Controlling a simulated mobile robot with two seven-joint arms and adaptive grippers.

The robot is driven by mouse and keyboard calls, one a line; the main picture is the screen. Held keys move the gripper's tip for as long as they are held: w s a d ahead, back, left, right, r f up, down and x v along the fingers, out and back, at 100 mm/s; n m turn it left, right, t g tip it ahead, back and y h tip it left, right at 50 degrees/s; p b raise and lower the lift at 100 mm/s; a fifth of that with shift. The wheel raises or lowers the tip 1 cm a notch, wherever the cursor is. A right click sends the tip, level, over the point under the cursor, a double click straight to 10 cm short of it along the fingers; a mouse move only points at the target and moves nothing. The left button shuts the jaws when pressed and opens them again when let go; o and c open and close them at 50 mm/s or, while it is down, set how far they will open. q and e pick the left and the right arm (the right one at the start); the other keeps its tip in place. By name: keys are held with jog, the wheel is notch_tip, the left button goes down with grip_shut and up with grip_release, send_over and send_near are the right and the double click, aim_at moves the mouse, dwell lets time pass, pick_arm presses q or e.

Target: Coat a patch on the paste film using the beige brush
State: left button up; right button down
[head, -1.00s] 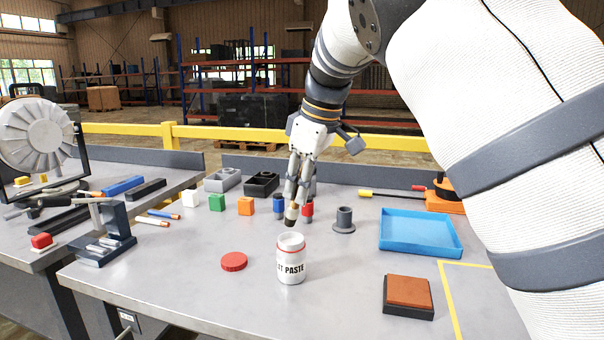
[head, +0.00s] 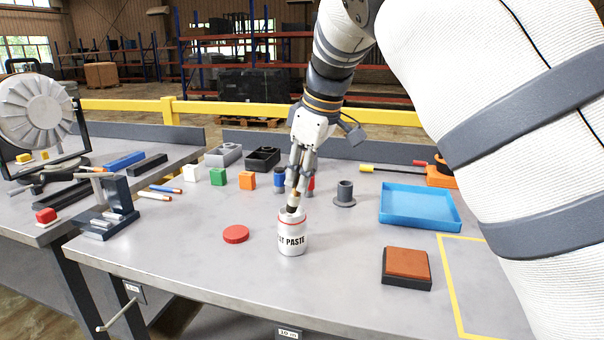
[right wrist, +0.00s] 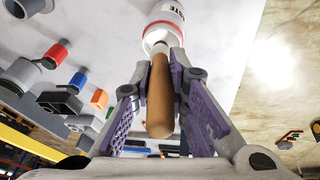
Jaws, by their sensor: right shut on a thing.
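My right gripper (head: 300,182) is shut on a brush with a tan wooden handle (right wrist: 160,95). In the right wrist view its fingers stand on both sides of the handle. The brush points down, slightly tilted, and its lower end is at the mouth of the white paste jar (head: 292,238). The bristles are hidden, so how deep they sit cannot be told. The jar top also shows in the right wrist view (right wrist: 163,22). A brown-orange pad (head: 408,262) in a black base lies to the right; whether it is the paste film is unclear. My left gripper is not in view.
A red lid (head: 235,234) lies left of the jar. A blue tray (head: 420,222), a grey flanged post (head: 345,193) and coloured blocks (head: 218,176) stand farther back. A yellow-outlined area (head: 480,290) at front right looks clear.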

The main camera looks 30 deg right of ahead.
jog(key=shift+f, duration=0.7)
dwell(0.8)
jog(key=shift+r, duration=3.55)
jog(key=shift+f, duration=0.1)
